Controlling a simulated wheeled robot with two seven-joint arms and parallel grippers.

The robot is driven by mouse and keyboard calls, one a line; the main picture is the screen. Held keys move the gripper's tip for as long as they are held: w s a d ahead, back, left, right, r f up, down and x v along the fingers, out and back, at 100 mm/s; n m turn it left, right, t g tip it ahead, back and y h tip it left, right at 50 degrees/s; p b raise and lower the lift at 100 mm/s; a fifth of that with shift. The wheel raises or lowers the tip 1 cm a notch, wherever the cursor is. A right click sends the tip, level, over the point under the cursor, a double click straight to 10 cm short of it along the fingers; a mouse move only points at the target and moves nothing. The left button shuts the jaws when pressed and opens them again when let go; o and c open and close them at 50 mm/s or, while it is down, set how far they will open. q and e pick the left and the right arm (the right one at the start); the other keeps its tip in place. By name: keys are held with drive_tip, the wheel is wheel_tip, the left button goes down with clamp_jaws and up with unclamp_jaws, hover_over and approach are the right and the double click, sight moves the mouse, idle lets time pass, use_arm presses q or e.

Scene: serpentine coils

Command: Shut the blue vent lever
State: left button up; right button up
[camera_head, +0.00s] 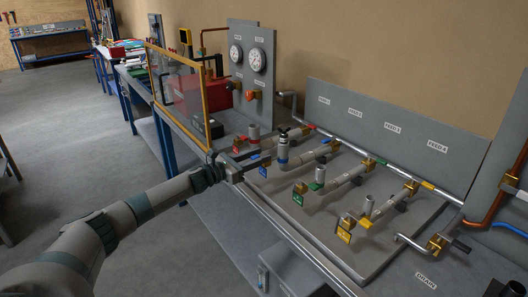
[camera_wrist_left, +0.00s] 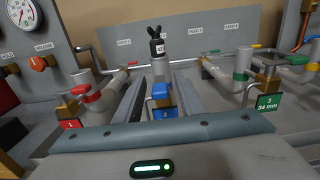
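The blue vent lever (camera_wrist_left: 160,90) shows in the left wrist view on the second feed line, above a blue tag marked 2 (camera_wrist_left: 165,113). A black-topped fitting (camera_wrist_left: 157,47) stands upright behind it. My left gripper (camera_wrist_left: 161,76) is open, with one long grey finger on each side of the blue lever. I cannot tell whether either finger touches it. In the head view the left gripper (camera_head: 250,164) reaches the front of the pipe board by the blue tag (camera_head: 262,171). The lever is hard to make out there. My right gripper is not in view.
A red lever (camera_wrist_left: 93,97) with its tag stands left of the gripper, and a green tag (camera_wrist_left: 268,102) right. Yellow-tagged pipework (camera_head: 345,236) lies farther along. A framed clear panel (camera_head: 180,85) and gauge board (camera_head: 248,60) stand behind the arm. Open floor lies left.

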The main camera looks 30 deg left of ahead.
use_arm(q)
drive_tip(key=shift+x, duration=1.35)
drive_tip(key=shift+c, duration=0.2)
clamp_jaws()
